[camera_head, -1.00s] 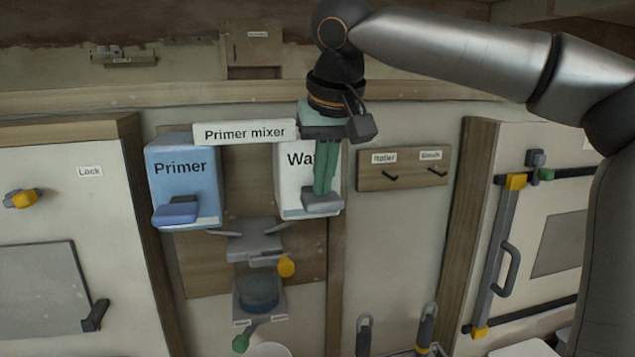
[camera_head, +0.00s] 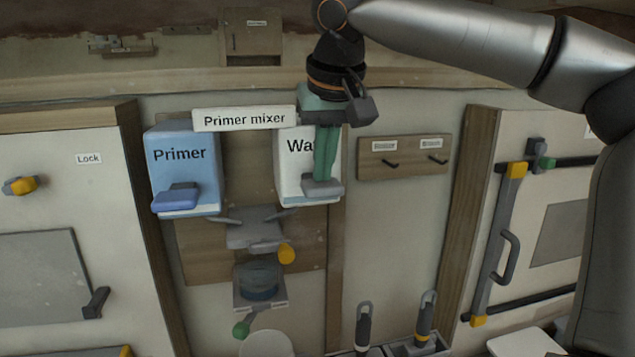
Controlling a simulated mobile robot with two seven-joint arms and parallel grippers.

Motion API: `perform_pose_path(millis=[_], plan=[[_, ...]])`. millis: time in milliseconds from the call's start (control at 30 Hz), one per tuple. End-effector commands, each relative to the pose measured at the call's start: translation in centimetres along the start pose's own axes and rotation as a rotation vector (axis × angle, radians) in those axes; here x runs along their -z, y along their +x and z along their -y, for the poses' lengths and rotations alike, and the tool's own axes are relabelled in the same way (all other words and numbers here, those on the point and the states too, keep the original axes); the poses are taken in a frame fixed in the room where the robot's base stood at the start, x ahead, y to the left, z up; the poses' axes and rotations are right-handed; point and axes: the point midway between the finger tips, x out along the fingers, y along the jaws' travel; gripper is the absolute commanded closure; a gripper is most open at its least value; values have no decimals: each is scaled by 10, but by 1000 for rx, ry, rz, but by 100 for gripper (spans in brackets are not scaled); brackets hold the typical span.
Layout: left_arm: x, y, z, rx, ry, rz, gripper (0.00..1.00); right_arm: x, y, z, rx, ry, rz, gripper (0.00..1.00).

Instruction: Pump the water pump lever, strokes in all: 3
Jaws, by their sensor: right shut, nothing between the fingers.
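The primer mixer hangs on a wooden board under a sign reading "Primer mixer" (camera_head: 245,119). On its right is the white water pump (camera_head: 297,166), its label partly hidden by my gripper. Its grey lever (camera_head: 322,187) sticks out at the bottom front. On the left is the blue primer pump (camera_head: 183,165) with a blue lever (camera_head: 177,199). My right gripper (camera_head: 324,176) points down in front of the water pump, its green fingers shut with nothing between them. The fingertips are at the grey lever's top and appear to touch it. My left gripper is not in view.
Below the pumps are a grey spout piece (camera_head: 255,232), a yellow knob (camera_head: 286,253), a dark round bowl (camera_head: 260,282) and a green knob (camera_head: 241,328). A hook board (camera_head: 403,158) is to the right. Cabinet doors stand at both sides.

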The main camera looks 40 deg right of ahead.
Motion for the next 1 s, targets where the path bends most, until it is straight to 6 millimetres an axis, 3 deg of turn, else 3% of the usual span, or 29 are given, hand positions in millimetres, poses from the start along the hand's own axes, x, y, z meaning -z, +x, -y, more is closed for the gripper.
perform_pose_path(millis=[500,1000], plan=[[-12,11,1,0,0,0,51,-13,31,0,0,0,2,100],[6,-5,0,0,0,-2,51,-1,3,0,-1,2,-2,100]])
